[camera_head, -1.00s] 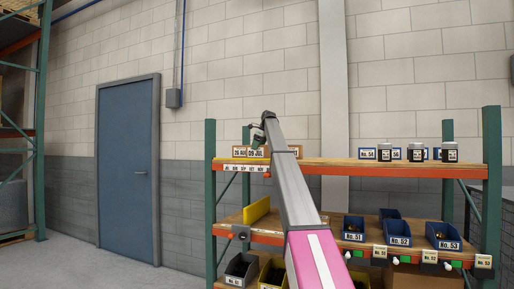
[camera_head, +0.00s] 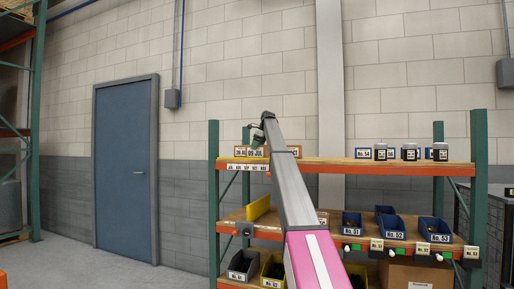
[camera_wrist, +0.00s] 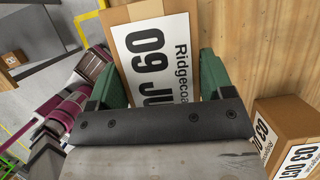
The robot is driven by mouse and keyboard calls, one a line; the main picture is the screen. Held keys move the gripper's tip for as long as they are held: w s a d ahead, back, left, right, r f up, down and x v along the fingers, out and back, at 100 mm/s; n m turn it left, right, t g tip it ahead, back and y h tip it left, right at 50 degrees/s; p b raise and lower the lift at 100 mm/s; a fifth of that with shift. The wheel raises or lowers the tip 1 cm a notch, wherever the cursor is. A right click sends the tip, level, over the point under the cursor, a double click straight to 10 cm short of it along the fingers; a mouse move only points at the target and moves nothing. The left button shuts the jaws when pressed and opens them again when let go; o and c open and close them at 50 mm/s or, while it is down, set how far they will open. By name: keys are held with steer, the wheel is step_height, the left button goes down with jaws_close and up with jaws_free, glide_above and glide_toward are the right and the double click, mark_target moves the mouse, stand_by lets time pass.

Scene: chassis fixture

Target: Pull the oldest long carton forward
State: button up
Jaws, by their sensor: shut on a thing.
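A long brown carton with a white label reading 09 JUL (camera_wrist: 150,45) lies between the green fingers of my gripper (camera_wrist: 160,84) in the wrist view. The fingers are shut on its sides; the dark gripper body hides the lower label. In the head view my gripper (camera_head: 258,134) is at the top shelf's left end, at the 09 JUL carton (camera_head: 257,153). A carton whose label starts with 26 (camera_head: 239,152) stands just left of it. Another labelled carton (camera_wrist: 283,128) sits apart at right in the wrist view.
The top shelf (camera_head: 350,160) has bare wood between the cartons and several dark jars (camera_head: 380,151) at right. A yellow piece (camera_head: 258,208) and blue bins (camera_head: 396,227) occupy the shelf below. Rack posts (camera_head: 213,190) stand at the ends.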

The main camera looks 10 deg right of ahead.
steer(key=o, duration=1.3)
steer(key=shift+c, duration=0.2)
steer(key=v, duration=1)
steer(key=shift+s+d+r, duration=0.1)
steer(key=shift+d+r, duration=0.05)
steer(key=shift+r, duration=0.15)
steer(key=shift+s, duration=0.1)
